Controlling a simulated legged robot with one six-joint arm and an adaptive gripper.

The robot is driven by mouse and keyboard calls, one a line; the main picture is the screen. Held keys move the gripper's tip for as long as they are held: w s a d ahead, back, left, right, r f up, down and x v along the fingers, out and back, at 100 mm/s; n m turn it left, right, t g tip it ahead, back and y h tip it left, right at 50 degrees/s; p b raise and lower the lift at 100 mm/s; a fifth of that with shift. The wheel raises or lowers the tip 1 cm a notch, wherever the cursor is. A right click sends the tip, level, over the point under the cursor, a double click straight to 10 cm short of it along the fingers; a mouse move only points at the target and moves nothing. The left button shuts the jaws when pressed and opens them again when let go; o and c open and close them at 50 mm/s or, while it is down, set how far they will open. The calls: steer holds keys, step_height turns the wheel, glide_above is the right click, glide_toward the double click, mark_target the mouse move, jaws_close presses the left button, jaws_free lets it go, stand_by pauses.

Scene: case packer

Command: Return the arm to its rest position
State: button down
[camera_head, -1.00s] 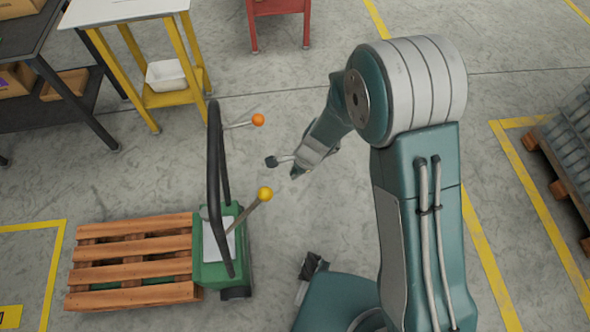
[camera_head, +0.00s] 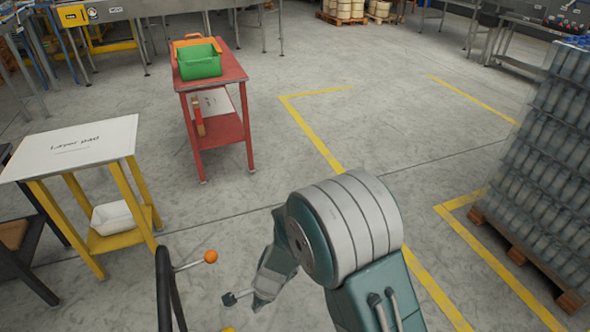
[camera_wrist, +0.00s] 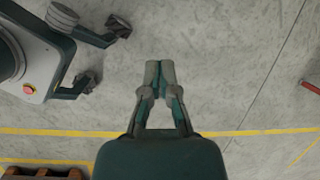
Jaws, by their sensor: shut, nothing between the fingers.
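My arm stands at the lower middle of the head view, with its big grey-banded joint raised and the forearm angled down to the left. My gripper (camera_wrist: 160,73) shows in the middle of the wrist view, with its two fingers together and nothing between them, over bare grey floor. In the head view the arm's far end is partly hidden behind the forearm, and the fingers are hard to make out.
A yellow-legged table (camera_head: 72,150) and a red cart (camera_head: 215,82) stand further off. A loaded pallet (camera_head: 525,255) is at the right. Floor between is clear.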

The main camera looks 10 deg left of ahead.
steer(key=w+d+r+n+t, duration=0.1)
steer(key=d+r+n+t, duration=0.15)
steer(key=d+r, duration=0.65)
steer(key=w+d+r+n+t, duration=0.1)
steer(key=w+d+r+n, duration=0.15)
steer(key=d+r, duration=0.7)
steer(key=s+d+r+n+t+h, duration=0.3)
steer(key=s+d+r+n, duration=0.1)
steer(key=s+d+r, duration=0.9)
steer(key=shift+d+r, duration=0.7)
steer(key=shift+r, duration=0.1)
